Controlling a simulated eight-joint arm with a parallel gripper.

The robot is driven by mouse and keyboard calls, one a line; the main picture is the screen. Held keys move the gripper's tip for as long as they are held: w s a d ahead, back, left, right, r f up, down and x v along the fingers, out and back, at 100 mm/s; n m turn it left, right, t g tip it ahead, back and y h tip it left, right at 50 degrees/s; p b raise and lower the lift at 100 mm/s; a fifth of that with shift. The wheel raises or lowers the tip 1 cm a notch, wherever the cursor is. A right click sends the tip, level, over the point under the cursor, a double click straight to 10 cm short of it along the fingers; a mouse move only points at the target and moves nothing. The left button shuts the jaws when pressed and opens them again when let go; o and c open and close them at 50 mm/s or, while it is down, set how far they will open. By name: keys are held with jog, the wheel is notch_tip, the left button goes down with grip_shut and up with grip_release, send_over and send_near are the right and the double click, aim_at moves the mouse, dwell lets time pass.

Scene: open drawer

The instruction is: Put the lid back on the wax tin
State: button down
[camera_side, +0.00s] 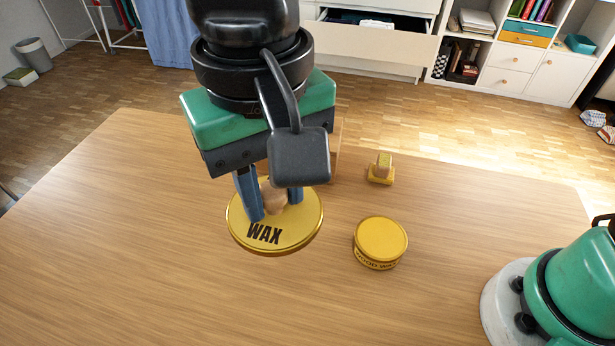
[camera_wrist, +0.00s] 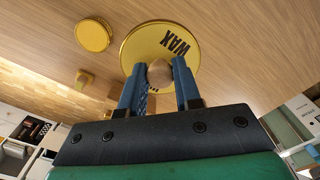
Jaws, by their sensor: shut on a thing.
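The lid (camera_side: 290,230) is a round gold disc with "WAX" printed on it and a pale wooden knob. My gripper (camera_side: 272,198) is shut on that knob, with one blue finger on each side. The lid looks raised above the table and roughly level; the gap under it is hard to judge. The wax tin (camera_side: 380,240) is a short round gold tin with lettering on its side, standing upright to the right of the lid and apart from it. In the wrist view the lid (camera_wrist: 150,40) is between my fingertips (camera_wrist: 160,72), and the tin (camera_wrist: 92,36) is to its left.
A small yellow block with a wooden top (camera_side: 381,169) stands behind the tin. A wooden edge (camera_side: 337,150) shows partly behind my gripper. The wooden table (camera_side: 130,250) is clear at left and front. An open drawer (camera_side: 375,42) is in the background.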

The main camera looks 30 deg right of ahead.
jog(key=shift+w+d, duration=0.15)
jog(key=shift+d, duration=0.2)
jog(key=w+d+f, duration=0.1)
jog(key=d+f, duration=0.3)
jog(key=d, duration=0.3)
send_over(381, 237)
notch_tip(381, 237, down, 5)
jog(key=shift+f+m, duration=0.25)
jog(key=shift+m, duration=0.05)
jog(key=shift+f, duration=2.95)
jog(key=shift+f, duration=0.2)
jog(key=c, duration=0.5)
grip_release()
jog(key=shift+c, duration=0.2)
jog(key=shift+o, duration=0.3)
